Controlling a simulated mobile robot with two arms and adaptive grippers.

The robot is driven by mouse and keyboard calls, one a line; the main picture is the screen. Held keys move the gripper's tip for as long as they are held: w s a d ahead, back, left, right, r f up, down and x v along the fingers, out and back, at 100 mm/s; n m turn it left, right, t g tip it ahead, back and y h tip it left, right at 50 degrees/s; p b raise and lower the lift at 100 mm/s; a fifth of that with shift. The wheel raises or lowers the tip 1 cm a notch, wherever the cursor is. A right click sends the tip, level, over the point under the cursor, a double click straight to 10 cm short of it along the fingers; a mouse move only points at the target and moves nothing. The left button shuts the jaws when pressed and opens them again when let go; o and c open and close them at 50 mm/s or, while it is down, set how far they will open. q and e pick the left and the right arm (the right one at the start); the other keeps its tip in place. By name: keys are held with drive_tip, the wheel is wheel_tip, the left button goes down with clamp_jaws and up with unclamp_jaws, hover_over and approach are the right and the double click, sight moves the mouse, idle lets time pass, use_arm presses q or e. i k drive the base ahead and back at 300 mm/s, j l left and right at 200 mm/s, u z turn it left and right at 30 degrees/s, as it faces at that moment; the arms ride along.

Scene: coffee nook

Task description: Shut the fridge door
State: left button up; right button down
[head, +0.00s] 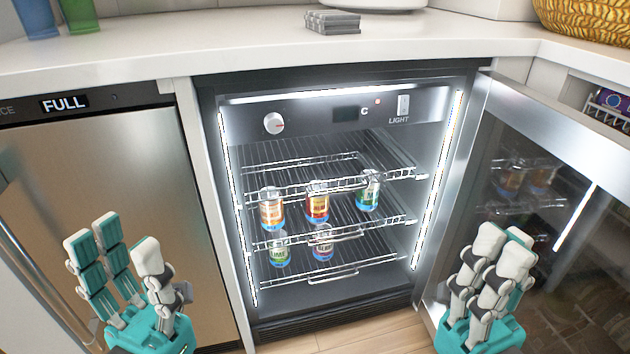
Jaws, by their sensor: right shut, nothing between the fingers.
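The fridge (345,85) stands under the counter with its inside lit and several cans on its wire racks. Its glass fridge door (540,170) with a metal frame is hinged at the right and stands wide open. The cans show as reflections in the glass. My left gripper (118,250) is open and empty in front of the steel appliance left of the fridge.
A steel ice machine (90,150) with a "FULL" display and a long handle stands left of the fridge. The white counter (200,55) above holds grey stacked pieces (332,21), blue and green cups (78,14) and a wicker basket (590,18). Wooden floor (370,335) shows before the fridge.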

sight(525, 159)
drive_tip(key=k+l+u, duration=0.25)
drive_tip(key=k+l, duration=0.25)
drive_tip(key=l, duration=0.25)
drive_tip(key=k+l+u, duration=0.25)
drive_tip(key=k+l, duration=0.3)
drive_tip(key=l, duration=0.15)
